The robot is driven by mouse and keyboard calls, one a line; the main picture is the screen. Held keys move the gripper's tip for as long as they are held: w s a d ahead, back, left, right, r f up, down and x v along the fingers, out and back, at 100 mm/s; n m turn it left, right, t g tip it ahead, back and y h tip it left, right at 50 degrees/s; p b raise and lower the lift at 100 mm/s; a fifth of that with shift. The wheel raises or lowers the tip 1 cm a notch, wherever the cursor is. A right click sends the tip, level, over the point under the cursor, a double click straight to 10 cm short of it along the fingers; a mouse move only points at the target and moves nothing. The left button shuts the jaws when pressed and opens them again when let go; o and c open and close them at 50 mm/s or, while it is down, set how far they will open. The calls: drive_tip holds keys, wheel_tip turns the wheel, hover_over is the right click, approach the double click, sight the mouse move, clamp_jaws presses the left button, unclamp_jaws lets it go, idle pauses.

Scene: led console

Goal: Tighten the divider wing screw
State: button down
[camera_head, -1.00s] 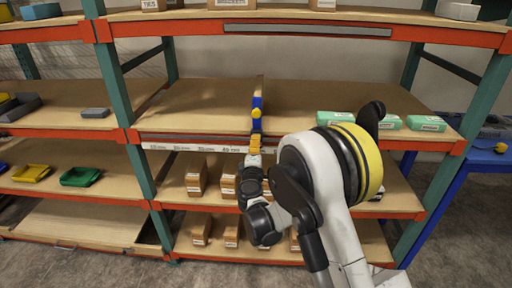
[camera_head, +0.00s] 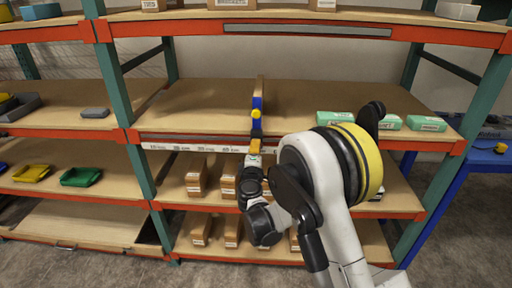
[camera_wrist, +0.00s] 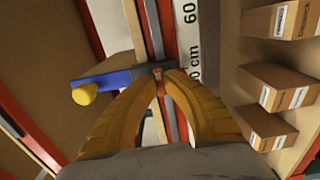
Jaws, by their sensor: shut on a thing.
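The divider (camera_head: 260,88) is a thin upright board on the middle shelf, with a blue bracket (camera_head: 257,104) at its front end. A yellow knob (camera_head: 256,114) sits on the bracket; bracket (camera_wrist: 110,79) and knob (camera_wrist: 84,95) also show in the wrist view. My gripper (camera_wrist: 159,82) has yellow-orange fingers that close at the bracket's end, by the shelf's front edge. A small orange-brown piece, apparently the wing screw (camera_wrist: 159,86), shows between the fingertips and is mostly hidden. In the head view my gripper (camera_head: 254,147) is small beneath the bracket.
A white centimetre scale (camera_head: 190,148) runs along the shelf front. Green boxes (camera_head: 334,119) stand on the right of the middle shelf. Brown cartons (camera_head: 196,180) sit on the shelf below, near my arm. The middle shelf left of the divider is clear.

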idle(0.5)
drive_tip(key=shift+m+b, duration=0.7)
drive_tip(key=shift+m, duration=1.7)
drive_tip(key=m+b, duration=0.1)
drive_tip(key=m, duration=0.4)
